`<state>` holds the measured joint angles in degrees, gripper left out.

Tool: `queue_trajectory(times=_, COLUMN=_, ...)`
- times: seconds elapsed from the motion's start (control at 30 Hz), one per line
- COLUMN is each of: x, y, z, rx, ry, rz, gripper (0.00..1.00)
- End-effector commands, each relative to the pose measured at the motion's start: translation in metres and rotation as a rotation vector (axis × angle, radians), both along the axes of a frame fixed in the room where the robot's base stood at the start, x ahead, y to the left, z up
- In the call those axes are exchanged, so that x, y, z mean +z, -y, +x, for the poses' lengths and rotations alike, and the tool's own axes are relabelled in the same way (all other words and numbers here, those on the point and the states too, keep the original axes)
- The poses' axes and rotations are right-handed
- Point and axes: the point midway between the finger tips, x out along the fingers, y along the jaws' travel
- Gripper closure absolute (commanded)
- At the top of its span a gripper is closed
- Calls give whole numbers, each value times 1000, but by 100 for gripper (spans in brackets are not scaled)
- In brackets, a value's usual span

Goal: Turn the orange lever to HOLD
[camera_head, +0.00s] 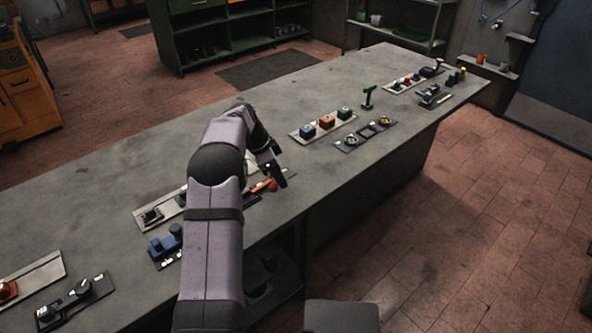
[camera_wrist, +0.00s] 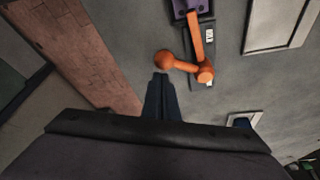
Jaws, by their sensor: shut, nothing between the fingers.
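The orange lever (camera_wrist: 196,40) shows in the wrist view, with a long arm, a pivot end and a round orange knob (camera_wrist: 164,61). It sits on a dark plate (camera_wrist: 207,63) with a small white label whose text is too small to read. My gripper (camera_wrist: 160,78) is shut and empty, its fingertips close to the knob; I cannot tell whether they touch it. In the head view the lever (camera_head: 268,184) is partly hidden by my arm, and my gripper (camera_head: 281,183) is beside it near the bench's front edge.
A purple block (camera_wrist: 188,9) stands at the lever's far end. A blue part (camera_wrist: 243,120) is to the right. The grey bench (camera_head: 300,85) carries several other panels, including one with blue, orange and green blocks (camera_head: 326,121).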

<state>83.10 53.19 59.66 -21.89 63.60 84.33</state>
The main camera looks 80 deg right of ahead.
Motion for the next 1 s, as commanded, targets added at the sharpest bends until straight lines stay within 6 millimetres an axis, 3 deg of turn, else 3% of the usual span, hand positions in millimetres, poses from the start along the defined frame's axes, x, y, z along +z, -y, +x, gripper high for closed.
queue_trajectory(times=0.77, x=1, y=-2, z=6, rx=4, ry=1, rz=-2, gripper=100)
queue_trajectory(times=1.0, x=5, y=2, z=-6, rx=2, ry=0, rz=-3, gripper=100)
